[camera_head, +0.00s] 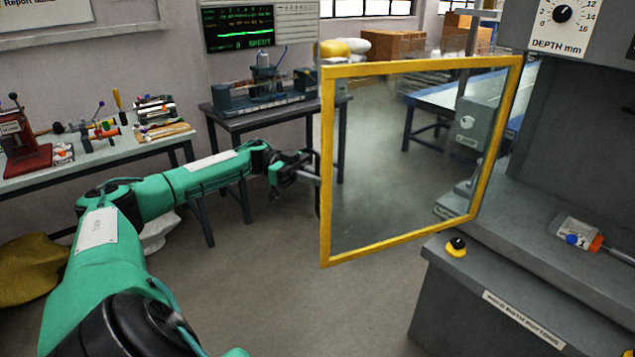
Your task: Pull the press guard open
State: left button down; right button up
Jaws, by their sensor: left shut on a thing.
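The press guard (326,230) is a clear panel in a yellow frame. It stands swung out from the grey press (585,120), with its right edge near the press and its left edge out over the floor. My left gripper (312,174) is at the left edge of the frame, shut on the guard's dark handle, which it mostly hides. The press opening on the right shows a grey bed (545,215). My right gripper is not in view.
A black knob on a yellow base (456,246) sits on the press front. A small part with blue and orange ends (580,238) lies on the bed. A bench with tools (90,155) and a table with a device (265,95) stand behind my left arm. Floor below the guard is clear.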

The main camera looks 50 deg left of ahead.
pick_arm(q)
jog(key=shift+w+a, duration=0.15)
jog(key=shift+a, duration=0.1)
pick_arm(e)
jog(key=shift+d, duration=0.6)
